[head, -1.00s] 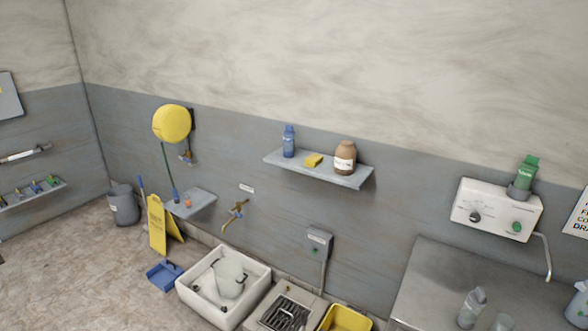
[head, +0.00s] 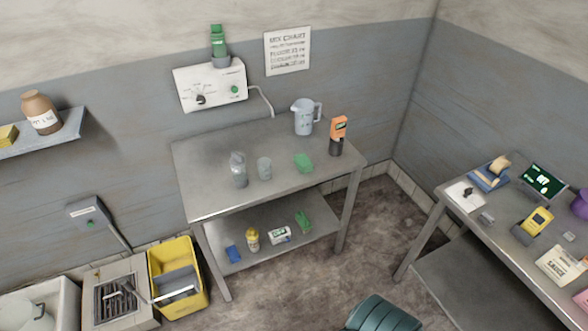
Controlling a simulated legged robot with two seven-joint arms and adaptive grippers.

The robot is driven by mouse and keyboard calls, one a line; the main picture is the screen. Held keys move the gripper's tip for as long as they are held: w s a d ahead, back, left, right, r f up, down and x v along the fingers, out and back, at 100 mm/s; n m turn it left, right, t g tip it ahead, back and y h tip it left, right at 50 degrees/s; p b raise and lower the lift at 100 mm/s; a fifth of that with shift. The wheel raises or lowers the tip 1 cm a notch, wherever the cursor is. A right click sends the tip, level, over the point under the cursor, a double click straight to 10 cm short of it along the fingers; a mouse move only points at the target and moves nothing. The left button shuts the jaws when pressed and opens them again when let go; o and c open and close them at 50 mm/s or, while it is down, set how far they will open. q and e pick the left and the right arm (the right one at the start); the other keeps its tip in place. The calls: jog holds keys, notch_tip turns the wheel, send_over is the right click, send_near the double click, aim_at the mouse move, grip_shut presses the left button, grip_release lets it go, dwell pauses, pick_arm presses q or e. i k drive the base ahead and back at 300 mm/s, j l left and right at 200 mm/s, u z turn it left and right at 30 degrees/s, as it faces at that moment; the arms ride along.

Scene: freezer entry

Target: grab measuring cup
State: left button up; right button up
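A light grey-blue measuring cup (head: 304,117), shaped like a jug with a handle on its right, stands upright at the back of the metal table (head: 205,197), right of its middle. An orange and black bottle (head: 337,136) stands just right of it. A clear bottle (head: 238,170), a small clear cup (head: 264,168) and a green item (head: 303,162) are on the same table top, in front and to the left. Neither of my grippers shows in the head view.
A lower shelf (head: 275,247) holds several small items. A second table (head: 480,225) with several items stands right. A dark green rounded object (head: 383,313) is at the bottom edge. Floor shows between the tables.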

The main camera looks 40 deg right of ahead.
aim_at(263, 164)
jog(key=z, duration=1.25)
